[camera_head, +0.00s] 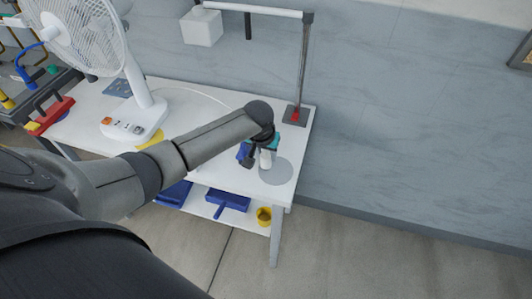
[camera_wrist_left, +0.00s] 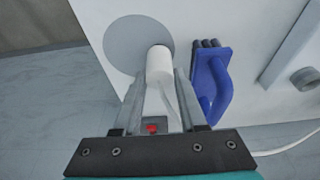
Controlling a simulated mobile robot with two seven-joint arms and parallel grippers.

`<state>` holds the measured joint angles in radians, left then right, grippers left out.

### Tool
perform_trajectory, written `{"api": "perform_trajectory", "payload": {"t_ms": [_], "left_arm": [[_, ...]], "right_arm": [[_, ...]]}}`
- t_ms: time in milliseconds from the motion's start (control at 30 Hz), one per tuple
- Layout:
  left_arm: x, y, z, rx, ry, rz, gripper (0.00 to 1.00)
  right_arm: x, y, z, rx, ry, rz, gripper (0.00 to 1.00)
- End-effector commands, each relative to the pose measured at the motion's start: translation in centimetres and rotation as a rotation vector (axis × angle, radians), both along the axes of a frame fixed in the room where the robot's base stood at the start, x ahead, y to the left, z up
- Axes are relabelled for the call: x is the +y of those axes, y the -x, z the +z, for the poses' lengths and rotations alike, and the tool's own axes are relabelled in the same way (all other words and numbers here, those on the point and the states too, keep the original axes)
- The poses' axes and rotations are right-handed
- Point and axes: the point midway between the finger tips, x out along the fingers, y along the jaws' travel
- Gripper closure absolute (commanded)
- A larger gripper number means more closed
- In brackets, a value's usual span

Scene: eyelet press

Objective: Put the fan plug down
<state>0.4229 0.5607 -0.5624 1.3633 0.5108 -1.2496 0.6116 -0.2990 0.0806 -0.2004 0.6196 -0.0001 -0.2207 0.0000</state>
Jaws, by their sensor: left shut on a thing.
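My left gripper (camera_head: 262,158) is over the right end of the white table. In the left wrist view its two fingers (camera_wrist_left: 160,88) are shut on a white cylindrical piece (camera_wrist_left: 160,62), which looks like the fan plug. The plug's far end overlaps the edge of a flat grey disc (camera_wrist_left: 122,42) on the table; I cannot tell whether it touches. The disc also shows in the head view (camera_head: 278,173). The white fan (camera_head: 135,115) stands at the table's left, and a white cable (camera_head: 205,92) runs from it towards my gripper. My right gripper is not in view.
A blue handled tool (camera_wrist_left: 214,85) with dark prongs lies close beside the fingers. A lamp post (camera_head: 303,70) stands at the table's (camera_head: 185,105) back right corner. A red tool (camera_head: 50,115) lies at the left. Blue trays (camera_head: 228,200) and a yellow cup (camera_head: 264,216) are on the lower shelf.

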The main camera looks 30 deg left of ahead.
Motion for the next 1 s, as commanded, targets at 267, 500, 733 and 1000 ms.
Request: {"api": "perform_trajectory", "payload": {"t_ms": [267,500,733,1000], "left_arm": [[0.0,0.0,-0.3,0.0,0.0,0.0,0.4],[0.0,0.0,-0.3,0.0,0.0,0.0,0.29],[0.0,0.1,0.5,0.0,0.0,-0.001,0.29],[-0.3,1.1,4.3,-0.002,0.0,-0.001,0.29]], "right_arm": [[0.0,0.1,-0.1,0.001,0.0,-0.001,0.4],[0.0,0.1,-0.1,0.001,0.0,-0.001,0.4],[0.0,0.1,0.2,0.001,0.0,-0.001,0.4],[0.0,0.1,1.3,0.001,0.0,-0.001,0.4]]}}
